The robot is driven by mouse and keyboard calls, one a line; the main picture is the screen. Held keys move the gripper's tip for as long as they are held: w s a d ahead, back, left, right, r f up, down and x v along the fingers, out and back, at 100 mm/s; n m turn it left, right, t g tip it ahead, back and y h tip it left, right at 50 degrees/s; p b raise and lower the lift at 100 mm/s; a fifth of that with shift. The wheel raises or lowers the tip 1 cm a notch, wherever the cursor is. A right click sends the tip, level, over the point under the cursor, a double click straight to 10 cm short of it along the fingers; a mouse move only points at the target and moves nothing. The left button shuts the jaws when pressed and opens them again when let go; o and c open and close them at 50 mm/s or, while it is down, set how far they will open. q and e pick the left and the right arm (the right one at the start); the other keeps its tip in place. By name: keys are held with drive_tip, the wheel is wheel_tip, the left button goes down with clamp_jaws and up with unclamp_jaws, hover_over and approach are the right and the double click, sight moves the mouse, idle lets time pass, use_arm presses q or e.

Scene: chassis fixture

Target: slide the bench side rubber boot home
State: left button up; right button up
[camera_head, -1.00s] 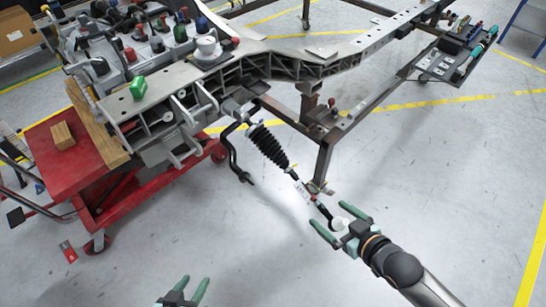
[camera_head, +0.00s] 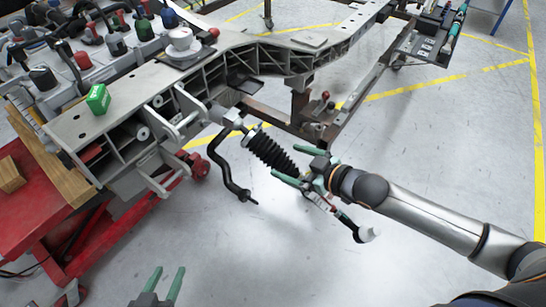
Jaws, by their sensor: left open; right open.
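The black ribbed rubber boot (camera_head: 271,151) sits on a slanting rod that runs from the grey chassis frame (camera_head: 120,88) down to the right. Its narrow lower end is near my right gripper (camera_head: 293,166), whose green fingers are open and point left. The fingers appear to lie beside or around that end; contact cannot be told. My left gripper (camera_head: 169,270) is open and empty at the bottom edge, apart from the boot, over the floor.
A bent black bar (camera_head: 226,168) hangs left of the boot. A red lift table (camera_head: 25,205) with wooden blocks stands at the left. A green box (camera_head: 98,98) lies on the chassis. A dark steel stand (camera_head: 335,125) is behind the boot. The floor in front is clear.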

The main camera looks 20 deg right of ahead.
sight(275, 156)
drive_tip(key=b+x, duration=0.1)
drive_tip(key=x, duration=0.5)
use_arm(q)
drive_tip(key=w+r+m+t+h, duration=0.1)
drive_tip(key=w+r+t, duration=0.3)
drive_tip(key=r, duration=0.6)
drive_tip(key=shift+w+t+b, duration=0.25)
drive_tip(key=shift+t+b, duration=0.05)
drive_tip(key=shift+t, duration=0.1)
use_arm(e)
drive_tip(key=shift+w+a+f, duration=0.1)
drive_tip(key=shift+w+a, duration=0.1)
drive_tip(key=shift+w, duration=0.1)
use_arm(q)
drive_tip(key=shift+a, duration=0.1)
use_arm(e)
drive_tip(key=shift+c, duration=0.4)
